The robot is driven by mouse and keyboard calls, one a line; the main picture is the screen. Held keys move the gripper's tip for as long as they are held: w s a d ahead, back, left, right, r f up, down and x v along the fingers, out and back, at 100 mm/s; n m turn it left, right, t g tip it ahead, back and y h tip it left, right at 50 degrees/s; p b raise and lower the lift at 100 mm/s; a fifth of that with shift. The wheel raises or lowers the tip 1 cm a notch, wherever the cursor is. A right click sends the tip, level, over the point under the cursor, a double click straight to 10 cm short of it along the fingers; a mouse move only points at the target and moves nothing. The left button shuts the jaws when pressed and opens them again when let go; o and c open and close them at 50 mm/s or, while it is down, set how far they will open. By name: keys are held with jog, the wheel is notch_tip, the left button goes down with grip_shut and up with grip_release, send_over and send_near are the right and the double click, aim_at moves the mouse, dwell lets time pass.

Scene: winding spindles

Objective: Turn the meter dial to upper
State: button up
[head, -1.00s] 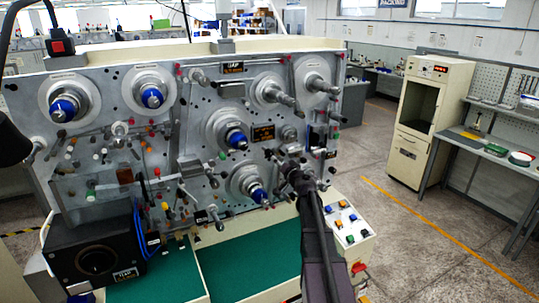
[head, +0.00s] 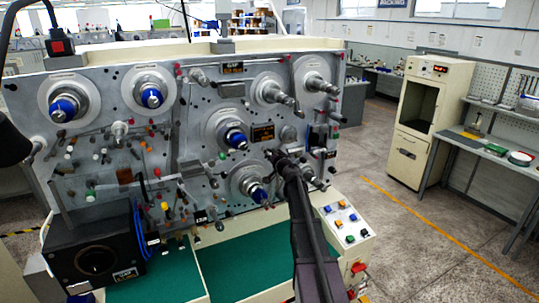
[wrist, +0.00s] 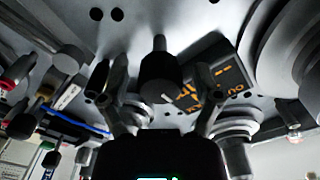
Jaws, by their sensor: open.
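My gripper (head: 274,157) is at the machine's front panel, just below the black sign with orange marks (head: 263,133). In the wrist view my gripper (wrist: 163,72) is open, one finger on each side of a dark cylindrical knob (wrist: 160,82) with a small pale mark near its end. The knob stands out from the panel; I see a gap on both sides of it. It looks like the meter dial, but no label on it can be read. In the head view my gripper and arm hide it.
The panel (head: 110,170) is crowded. A large spindle (head: 231,136) is left of my gripper and another (head: 253,190) lies below left. In the wrist view several coloured knobs are at the left and a round spindle base (wrist: 290,50) is at the right. A button box (head: 343,222) stands lower right.

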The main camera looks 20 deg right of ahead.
grip_shut()
jog(key=shift+m, duration=0.3)
jog(key=m, duration=1.1)
jog(key=shift+d+f+m, duration=0.1)
jog(key=shift+m, duration=2)
